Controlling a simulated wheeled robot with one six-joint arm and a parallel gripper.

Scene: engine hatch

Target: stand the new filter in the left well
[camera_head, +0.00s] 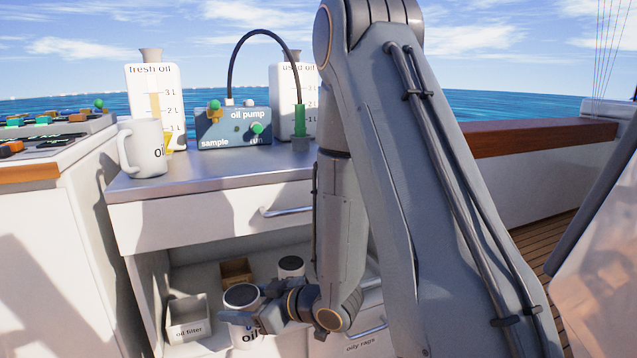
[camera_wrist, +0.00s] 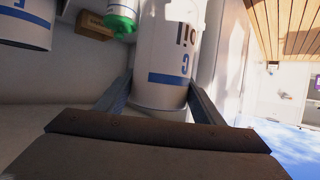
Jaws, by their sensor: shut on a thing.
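A white filter-like cylinder (camera_wrist: 165,60) with blue bands and dark lettering is between the jaws of my gripper (camera_wrist: 158,92) in the wrist view. My gripper is shut on it. In the head view the cylinder (camera_head: 250,333) shows a dark round top and lettering that starts "oil", inside the open locker under the counter. My gripper (camera_head: 268,292) reaches it from the right. Whether its base touches the locker floor is hidden. I cannot make out the left well in either view.
A second white can (camera_head: 291,267) and a brown box (camera_head: 235,271) stand behind in the locker. A white bin marked "oil filter" (camera_head: 188,322) is to the left. A mug (camera_head: 143,148) and oil pump (camera_head: 234,128) stand on the counter (camera_head: 220,180). A green cap (camera_wrist: 120,18) shows in the wrist view.

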